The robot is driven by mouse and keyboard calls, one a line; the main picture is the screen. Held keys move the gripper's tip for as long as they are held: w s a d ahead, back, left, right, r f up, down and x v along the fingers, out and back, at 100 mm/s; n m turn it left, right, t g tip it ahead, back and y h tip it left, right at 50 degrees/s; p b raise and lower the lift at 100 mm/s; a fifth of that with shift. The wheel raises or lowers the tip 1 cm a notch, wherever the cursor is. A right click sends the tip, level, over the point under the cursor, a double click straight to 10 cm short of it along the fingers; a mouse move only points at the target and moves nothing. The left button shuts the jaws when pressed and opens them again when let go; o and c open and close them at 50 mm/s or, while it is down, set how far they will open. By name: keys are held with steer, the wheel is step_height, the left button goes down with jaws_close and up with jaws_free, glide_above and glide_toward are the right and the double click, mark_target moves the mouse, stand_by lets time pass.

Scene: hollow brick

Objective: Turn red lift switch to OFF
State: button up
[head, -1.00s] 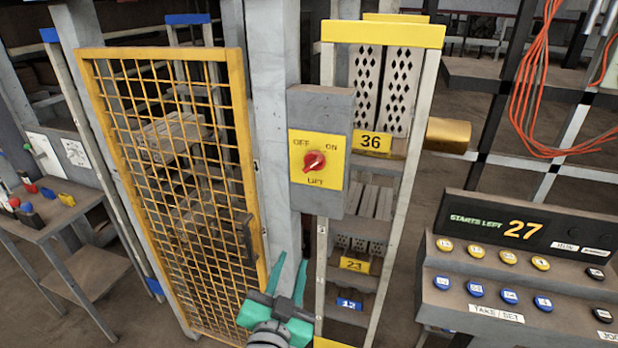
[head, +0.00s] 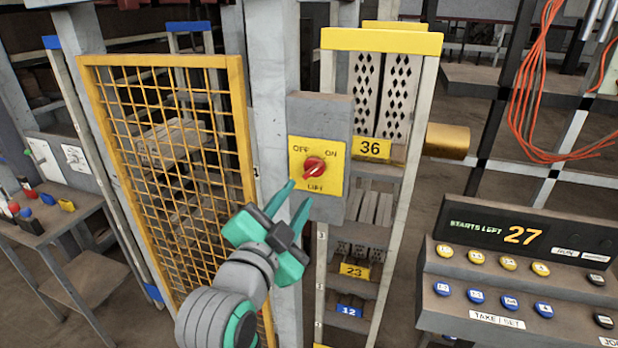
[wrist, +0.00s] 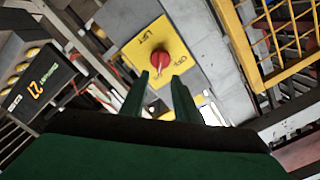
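The red lift switch (head: 314,167) is a round knob on a yellow plate (head: 333,181), fixed to a grey box (head: 321,108). The plate reads OFF at upper left, ON at upper right and LIFT below. The knob's pointing direction is too small to tell surely. My gripper (head: 295,193) is open and empty, its green fingertips just below and left of the knob. In the wrist view the knob (wrist: 160,63) shows beyond and between the two fingertips (wrist: 160,79). I cannot see any contact.
A yellow mesh gate (head: 243,120) stands left of a grey post (head: 270,100). A rack with a yellow top bar (head: 382,41) holds bricks at right. A button console (head: 520,265) reading 27 is at lower right. Orange cables (head: 517,110) hang at upper right.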

mark_target(312, 172)
steer(key=x, duration=0.8)
steer(key=shift+w, duration=0.35)
jaws_close()
